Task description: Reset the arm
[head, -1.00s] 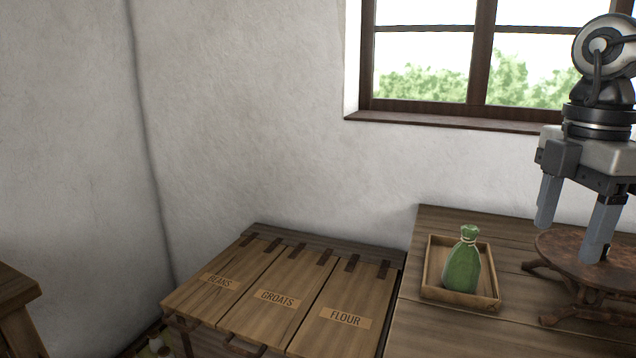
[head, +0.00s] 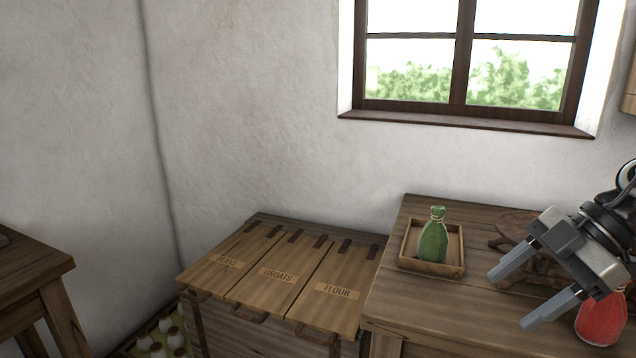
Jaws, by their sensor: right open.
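My right gripper (head: 508,300) is at the right of the head view, tilted, with its two fingers pointing down and left. The fingers are apart with nothing between them. It is in front of the wooden table (head: 420,303) and partly covers a round brown stand (head: 513,222). A red sack (head: 601,318) shows just below and behind the gripper, partly hidden. My left gripper is not in view.
A green sack (head: 433,240) stands in a wooden tray (head: 457,268) on the table. A chest (head: 262,290) with lids marked beans, groats and flour stands left of it. Another wooden table (head: 30,270) is at far left.

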